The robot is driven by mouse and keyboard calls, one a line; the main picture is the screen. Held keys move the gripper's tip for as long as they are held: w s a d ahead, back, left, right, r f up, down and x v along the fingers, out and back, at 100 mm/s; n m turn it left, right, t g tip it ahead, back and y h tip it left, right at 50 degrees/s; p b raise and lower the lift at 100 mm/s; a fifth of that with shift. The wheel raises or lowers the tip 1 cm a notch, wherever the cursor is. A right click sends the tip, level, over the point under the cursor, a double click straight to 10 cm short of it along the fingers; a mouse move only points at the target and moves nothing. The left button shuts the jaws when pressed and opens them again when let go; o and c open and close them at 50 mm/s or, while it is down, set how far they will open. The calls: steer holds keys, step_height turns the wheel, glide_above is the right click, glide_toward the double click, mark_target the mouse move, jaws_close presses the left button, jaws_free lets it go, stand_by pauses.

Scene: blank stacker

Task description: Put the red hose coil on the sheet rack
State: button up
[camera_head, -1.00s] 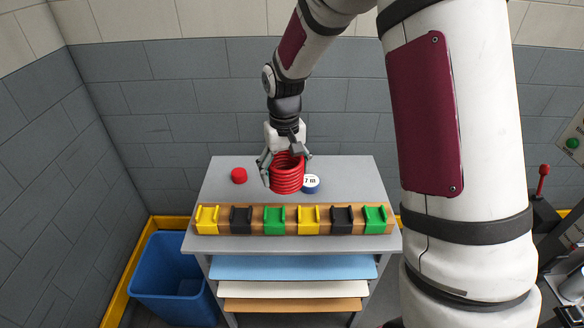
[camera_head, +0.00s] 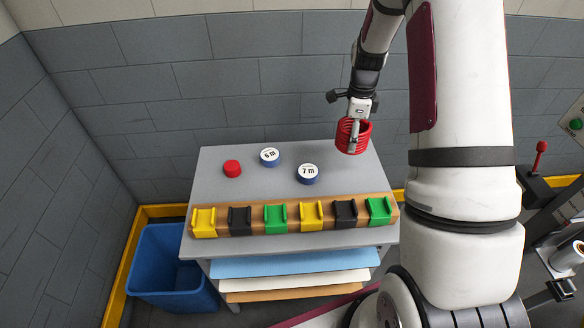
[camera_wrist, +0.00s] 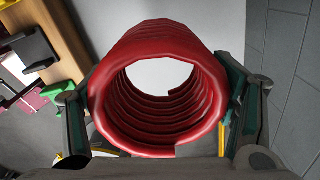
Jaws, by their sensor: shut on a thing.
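The red hose coil (camera_head: 343,134) is held in my gripper (camera_head: 353,138), over the back right part of the sheet rack in the head view. In the wrist view the coil (camera_wrist: 160,39) fills the middle, its open bore facing the camera, with one finger of my gripper (camera_wrist: 158,108) against each side. The sheet rack (camera_head: 225,190) is a grey table-like stand with blue, white and tan sheets on shelves below its top. The coil appears raised above the top; the gap beneath it is hard to judge.
A wooden rail (camera_head: 290,232) with yellow, black and green holders lines the front. A blue bin (camera_head: 172,270) stands left.

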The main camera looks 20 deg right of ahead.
steer(key=shift+s+d+f+m, duration=0.15)
steer(key=shift+f+m, duration=0.15)
steer(key=shift+f, duration=0.05)
step_height(320, 180, down, 9)
steer(key=shift+f+p, duration=0.2)
steer(key=shift+p, duration=0.6)
steer(key=o, duration=1.3)
steer(key=shift+f, duration=0.15)
